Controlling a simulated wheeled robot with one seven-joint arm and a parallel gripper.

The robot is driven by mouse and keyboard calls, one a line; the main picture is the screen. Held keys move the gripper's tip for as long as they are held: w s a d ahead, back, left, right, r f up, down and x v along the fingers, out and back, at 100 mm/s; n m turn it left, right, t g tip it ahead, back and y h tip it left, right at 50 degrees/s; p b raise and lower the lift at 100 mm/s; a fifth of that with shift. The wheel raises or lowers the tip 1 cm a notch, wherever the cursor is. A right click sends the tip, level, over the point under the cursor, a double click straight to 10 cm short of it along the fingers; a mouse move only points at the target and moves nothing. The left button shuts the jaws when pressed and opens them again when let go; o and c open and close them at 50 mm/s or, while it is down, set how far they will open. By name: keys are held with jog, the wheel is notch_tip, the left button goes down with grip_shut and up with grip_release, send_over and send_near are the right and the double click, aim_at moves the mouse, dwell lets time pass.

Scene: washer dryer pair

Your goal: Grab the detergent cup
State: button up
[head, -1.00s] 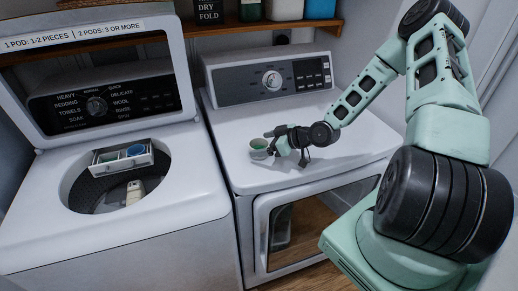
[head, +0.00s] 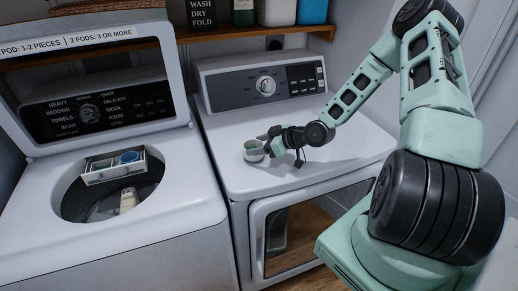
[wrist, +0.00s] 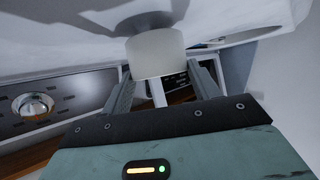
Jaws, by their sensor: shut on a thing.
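The detergent cup (head: 252,151) is small and pale with a greenish inside. It is upright over the front left part of the dryer top; I cannot tell whether it touches the surface. My gripper (head: 269,145) reaches it from the right, its fingers shut on the cup. In the wrist view the cup (wrist: 156,53) is a pale cylinder at the fingertips, with a narrow white piece, perhaps its handle, running between the two fingers of my gripper (wrist: 163,85).
The dryer (head: 325,155) has free white top around the cup, with its control panel (head: 300,82) behind. The washer (head: 175,205) stands left with its lid up; its dispenser drawer (head: 114,166) is over the open drum. A shelf (head: 250,31) with bottles crosses the back.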

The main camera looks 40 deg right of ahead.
notch_tip(320, 180, up, 8)
jog(key=shift+r+b, duration=0.2)
jog(key=shift+b, duration=0.25)
dwell(0.3)
dwell(0.5)
